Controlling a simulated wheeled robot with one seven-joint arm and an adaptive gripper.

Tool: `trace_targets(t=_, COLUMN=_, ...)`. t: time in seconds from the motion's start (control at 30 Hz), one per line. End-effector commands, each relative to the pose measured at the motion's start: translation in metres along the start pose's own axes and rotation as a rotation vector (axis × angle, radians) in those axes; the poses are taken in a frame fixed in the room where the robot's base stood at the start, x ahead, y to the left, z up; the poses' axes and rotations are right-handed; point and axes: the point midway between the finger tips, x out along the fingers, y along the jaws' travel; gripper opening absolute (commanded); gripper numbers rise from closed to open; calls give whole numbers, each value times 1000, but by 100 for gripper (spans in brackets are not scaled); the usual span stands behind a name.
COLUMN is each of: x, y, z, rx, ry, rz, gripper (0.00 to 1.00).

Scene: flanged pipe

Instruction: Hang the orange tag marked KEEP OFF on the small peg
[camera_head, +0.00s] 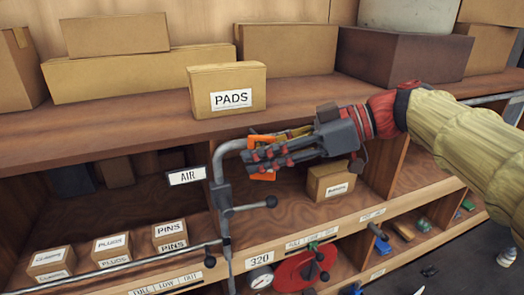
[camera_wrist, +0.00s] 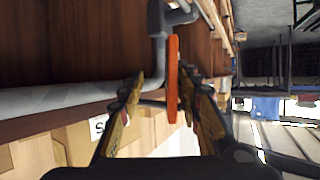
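An orange tag (camera_head: 262,177) shows above and below my gripper's fingers in the head view; no lettering is readable. In the wrist view the tag (camera_wrist: 173,80) is edge-on, upright, between the fingers. My gripper (camera_wrist: 161,76) is partly open around it: the right fingertip is close to or touching the tag, and a gap shows at the left one. In the head view my gripper (camera_head: 262,159) is beside the upper bend of a grey pipe (camera_head: 226,153). I cannot make out the small peg; the gripper may hide it. Whether anything else supports the tag is unclear.
The pipe carries a black-knobbed lever (camera_head: 270,202) below my gripper. An AIR sign (camera_head: 187,177) stands left of it, a red wheel (camera_head: 300,272) and a gauge (camera_head: 260,279) below. A PADS box (camera_head: 227,90) sits on the shelf above.

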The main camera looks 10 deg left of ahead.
Motion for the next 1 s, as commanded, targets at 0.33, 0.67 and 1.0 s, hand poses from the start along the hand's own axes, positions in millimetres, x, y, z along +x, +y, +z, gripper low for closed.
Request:
trace_targets(t=0.33, x=-2, y=-1, z=-2, rx=-4, ry=1, rz=0, gripper=32)
trace_targets(t=0.67, x=-52, y=0, z=-2, rx=-3, ry=1, rz=5, gripper=32)
trace_targets(t=1.0, x=-110, y=0, z=-1, rx=-3, ry=1, rz=3, gripper=32)
